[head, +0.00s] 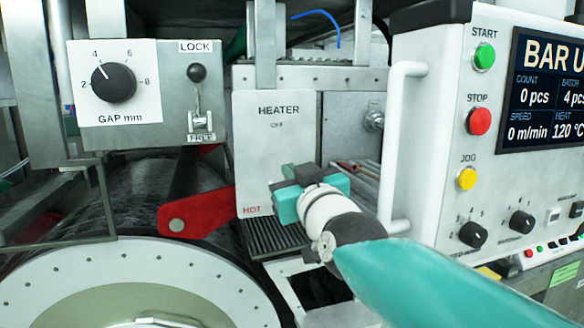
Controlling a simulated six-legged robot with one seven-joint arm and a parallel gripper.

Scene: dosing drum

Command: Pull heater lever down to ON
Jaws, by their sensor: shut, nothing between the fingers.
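The white heater panel (252,140) stands left of centre, with "HEATER" and "OFF" printed on it and a red "HOT" at its lower left. I cannot make out the heater lever or an "ON" mark; the lower right of the panel is covered by my gripper. My gripper (290,178), dark with a teal body, is in front of that lower part, at the end of my white and teal arm. It is shut with nothing held. Its fingertips are partly hidden by its own body, so I cannot tell whether it touches the panel.
A red arm (197,212) sticks out left of the panel, above a large drum (130,270). The gap dial (114,82) and the lock lever (197,73) are upper left. A white handle (395,145) and the control box (440,125) stand close on the right.

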